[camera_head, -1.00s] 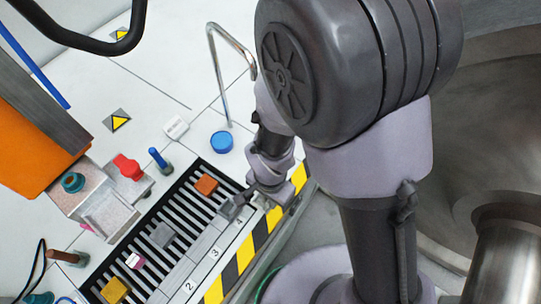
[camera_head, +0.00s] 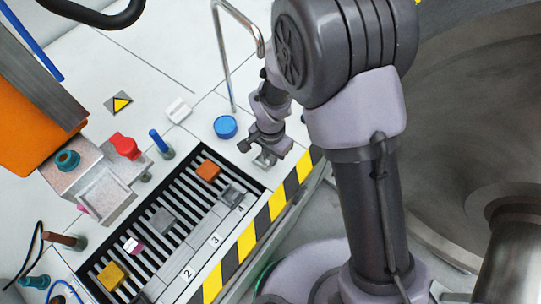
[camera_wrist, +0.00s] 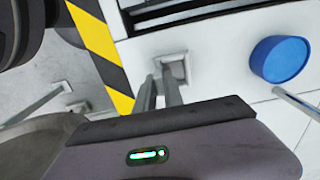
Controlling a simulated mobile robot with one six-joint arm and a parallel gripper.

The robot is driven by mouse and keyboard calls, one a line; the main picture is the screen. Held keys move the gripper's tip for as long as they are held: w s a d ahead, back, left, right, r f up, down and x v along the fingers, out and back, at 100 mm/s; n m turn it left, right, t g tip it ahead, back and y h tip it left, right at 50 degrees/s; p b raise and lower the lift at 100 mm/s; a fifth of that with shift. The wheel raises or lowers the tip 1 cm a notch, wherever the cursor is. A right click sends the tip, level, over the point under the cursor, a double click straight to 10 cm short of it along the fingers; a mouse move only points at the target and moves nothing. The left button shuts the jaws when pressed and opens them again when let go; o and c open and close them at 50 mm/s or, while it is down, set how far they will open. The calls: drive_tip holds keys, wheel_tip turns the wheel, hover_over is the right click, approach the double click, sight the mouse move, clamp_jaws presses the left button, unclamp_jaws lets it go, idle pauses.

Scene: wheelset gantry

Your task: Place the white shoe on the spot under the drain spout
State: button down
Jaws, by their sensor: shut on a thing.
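My gripper (camera_head: 262,150) is right of the grille. In the wrist view, its narrow fingers (camera_wrist: 160,92) are shut on a small pale square block, the white shoe (camera_wrist: 173,62), largely hidden by the fingers. The shoe also shows as a pale patch under the gripper in the head view (camera_head: 265,160). The drain spout (camera_head: 223,58) is a bent metal pipe standing behind and left of my gripper. The spot under its outlet cannot be made out in the head view, where my arm is close by.
A blue disc (camera_head: 225,127) lies between spout and grille. The slotted black grille (camera_head: 190,188) carries an orange block (camera_head: 208,170) and several others. A dark grey block (camera_head: 230,194) lies near mark 4. A white block (camera_head: 178,110) sits behind. A striped edge (camera_head: 262,222) runs in front.

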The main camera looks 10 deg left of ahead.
drive_tip(key=c, duration=1.5)
unclamp_jaws()
drive_tip(key=shift+o, duration=0.2)
wheel_tip(320, 180, up, 12)
drive_tip(key=p, duration=0.5)
drive_tip(key=shift+r, duration=0.25)
drive_tip(key=s+d+r+t+y, duration=0.1)
drive_tip(key=s+d+r+t, duration=0.1)
drive_tip(key=d+r, duration=0.6)
drive_tip(key=s+d+r+t+y, duration=0.1)
drive_tip(key=d+r, duration=0.6)
drive_tip(key=r, duration=0.4)
drive_tip(key=s+d+r+t, duration=0.2)
drive_tip(key=s+d+r, duration=0.2)
drive_tip(key=s, duration=0.4)
drive_tip(key=shift+d+r+t, duration=0.15)
drive_tip(key=shift+d+t, duration=0.25)
drive_tip(key=shift+d, duration=0.05)
drive_tip(key=shift+w, duration=0.1)
